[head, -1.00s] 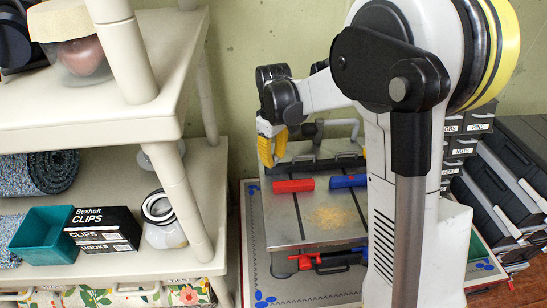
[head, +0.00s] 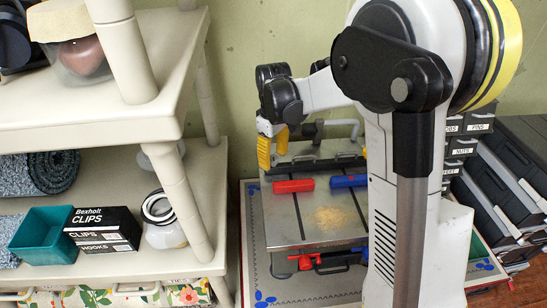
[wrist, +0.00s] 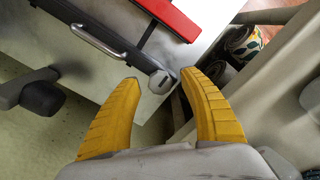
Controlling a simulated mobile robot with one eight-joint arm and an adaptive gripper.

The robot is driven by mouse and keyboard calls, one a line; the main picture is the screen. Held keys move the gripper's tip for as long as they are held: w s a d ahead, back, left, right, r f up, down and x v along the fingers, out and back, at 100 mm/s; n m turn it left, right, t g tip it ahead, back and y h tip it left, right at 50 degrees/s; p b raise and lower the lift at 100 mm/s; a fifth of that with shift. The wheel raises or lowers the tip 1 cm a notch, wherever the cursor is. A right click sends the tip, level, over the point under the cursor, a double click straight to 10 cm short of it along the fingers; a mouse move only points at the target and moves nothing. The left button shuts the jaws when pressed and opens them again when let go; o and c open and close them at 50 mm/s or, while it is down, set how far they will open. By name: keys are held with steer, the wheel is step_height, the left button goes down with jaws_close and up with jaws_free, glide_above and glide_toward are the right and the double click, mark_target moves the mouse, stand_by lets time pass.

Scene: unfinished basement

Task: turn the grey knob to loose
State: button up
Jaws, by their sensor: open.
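The grey knob (wrist: 160,82) is a small round piece with a dark slot, at the end of a dark bar on a steel-topped machine. In the wrist view it appears between the tips of my two yellow fingers, with gaps on both sides. My gripper (wrist: 161,79) is open and empty. I cannot tell whether the fingers reach down to the knob's depth. In the head view my gripper (head: 273,148) is at the back left corner of the machine's steel top (head: 285,222), and I cannot make out the knob there.
A red bar (head: 294,186) and a blue bar (head: 348,181) lie across the steel top, with tan dust (head: 328,217) in front. A metal handle (wrist: 98,41) is close to the knob. A cream shelf (head: 120,115) stands close on the left, drawer units (head: 500,180) on the right.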

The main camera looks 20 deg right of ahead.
mark_target(274, 158)
step_height(274, 158, up, 12)
stand_by(0.4)
steer(key=shift+f, duration=0.1)
steer(key=s+f+m+t+b, duration=0.2)
steer(key=s, duration=0.5)
steer(key=s+f+m+t+b, duration=0.2)
steer(key=s+f+b, duration=0.1)
steer(key=s, duration=0.4)
steer(key=s+f+m+t+b, duration=0.2)
steer(key=s+f+m+t, duration=0.1)
steer(key=s, duration=0.5)
steer(key=shift+f+b, duration=0.2)
steer(key=shift+b, duration=0.15)
